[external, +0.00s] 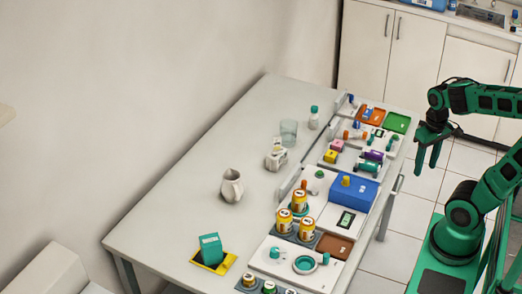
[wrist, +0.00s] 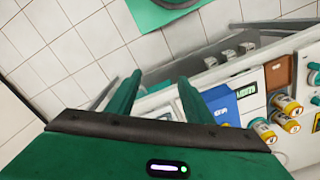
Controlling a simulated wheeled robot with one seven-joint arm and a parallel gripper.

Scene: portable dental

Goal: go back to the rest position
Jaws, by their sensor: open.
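My gripper (external: 429,156) is at the right in the external view, on my green arm. It hangs in the air beyond the right edge of the table, over the tiled floor, with its fingers pointing down. In the wrist view my gripper (wrist: 160,97) shows two green fingers spread apart with nothing between them. A blue box (wrist: 222,105) shows just behind the right finger there, but the gripper is apart from it. The same blue box (external: 353,193) stands on the table in the external view.
The long white table (external: 180,205) holds trays along its right side. Several orange-and-white jars (external: 284,221), a white jug (external: 232,186), a glass (external: 288,132) and a teal box (external: 210,248) stand on it. White cabinets (external: 410,45) are at the back. Tiled floor (external: 390,255) lies between table and base.

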